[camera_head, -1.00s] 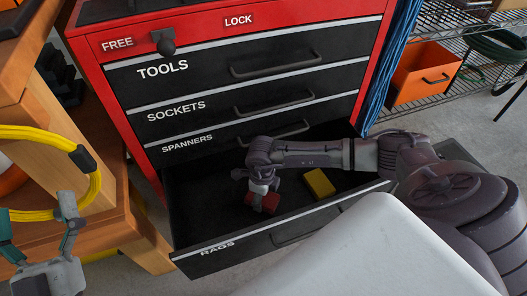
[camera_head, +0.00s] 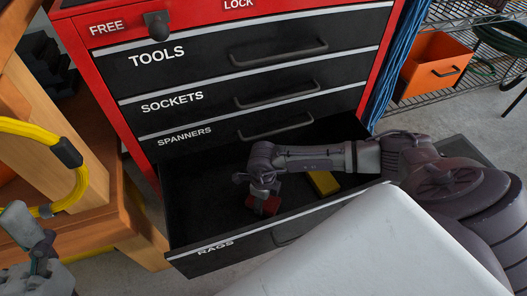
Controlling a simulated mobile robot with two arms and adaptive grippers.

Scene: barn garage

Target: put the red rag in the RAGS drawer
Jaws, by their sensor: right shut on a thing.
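The RAGS drawer (camera_head: 220,249) is the bottom drawer of the red tool cabinet and stands pulled open. My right arm reaches over its front from the right. My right gripper (camera_head: 266,196) is inside the drawer, pointing down, shut on the red rag (camera_head: 268,207). The rag shows just below the fingers, low in the drawer; whether it touches the floor of the drawer I cannot tell. My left gripper (camera_head: 30,235) is at the lower left edge, away from the drawer and partly cut off; its finger opening is unclear.
A yellow folded thing (camera_head: 324,182) lies in the drawer to the right of the rag, partly behind my arm. The TOOLS, SOCKETS and SPANNERS drawers above are shut. A wooden bench with a yellow hose (camera_head: 70,153) stands left. An orange bin (camera_head: 431,68) is on the rack at right.

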